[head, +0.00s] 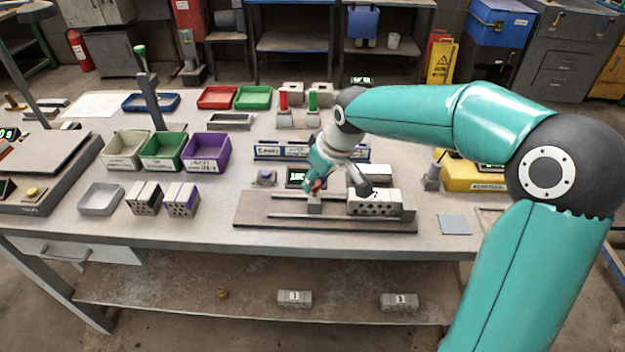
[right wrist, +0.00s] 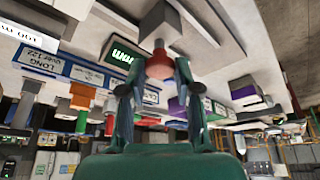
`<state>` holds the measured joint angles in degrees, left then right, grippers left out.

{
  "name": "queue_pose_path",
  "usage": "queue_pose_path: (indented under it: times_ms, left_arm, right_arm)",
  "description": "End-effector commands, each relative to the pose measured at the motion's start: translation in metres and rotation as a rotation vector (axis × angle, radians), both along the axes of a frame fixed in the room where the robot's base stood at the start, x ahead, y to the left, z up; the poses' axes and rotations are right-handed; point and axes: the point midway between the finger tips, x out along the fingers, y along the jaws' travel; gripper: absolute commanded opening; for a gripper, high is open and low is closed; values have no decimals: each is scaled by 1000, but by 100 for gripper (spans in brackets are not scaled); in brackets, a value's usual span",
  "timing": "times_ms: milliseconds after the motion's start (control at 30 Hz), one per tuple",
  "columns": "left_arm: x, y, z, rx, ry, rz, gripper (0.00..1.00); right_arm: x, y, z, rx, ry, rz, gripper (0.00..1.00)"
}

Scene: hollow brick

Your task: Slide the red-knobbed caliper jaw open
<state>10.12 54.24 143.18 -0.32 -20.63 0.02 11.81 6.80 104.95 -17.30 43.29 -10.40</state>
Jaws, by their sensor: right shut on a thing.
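The caliper fixture (head: 260,218) lies near the table's front edge, with two rails on a dark base. Its sliding jaw (head: 315,207) is a small grey block left of a hollow brick (head: 372,203), with a gap of rail between them. My right gripper (head: 317,184) comes down over this jaw and is shut on its red knob. In the right wrist view the red knob (right wrist: 160,66) sits between the two fingertips of my gripper (right wrist: 160,85). The fingers partly hide the knob in the head view. My left gripper is not in view.
Two hollow bricks (head: 145,198) and a grey tray (head: 101,199) stand to the left. A yellow scale (head: 465,178) is to the right. My right arm spans the right side.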

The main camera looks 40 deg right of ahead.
Motion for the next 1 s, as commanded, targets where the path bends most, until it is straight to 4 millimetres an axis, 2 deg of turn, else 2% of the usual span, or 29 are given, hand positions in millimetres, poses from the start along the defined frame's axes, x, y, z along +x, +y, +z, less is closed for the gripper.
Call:
queue_pose_path:
  times_ms: [200,233,367,733,867,1000]
  left_arm:
    - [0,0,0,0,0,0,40]
    - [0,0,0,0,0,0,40]
    - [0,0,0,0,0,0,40]
    - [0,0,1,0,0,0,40]
    - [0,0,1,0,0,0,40]
    - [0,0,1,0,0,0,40]
  right_arm:
    - [-1,-1,1,0,-3,-5,0]
    - [-1,-1,1,0,-3,-5,37]
    - [-1,-2,1,1,-1,-6,58]
    - [-3,-2,3,0,0,-6,58]
    - [-7,-3,15,0,-3,-7,58]
    - [-16,-4,38,-1,-5,-7,58]
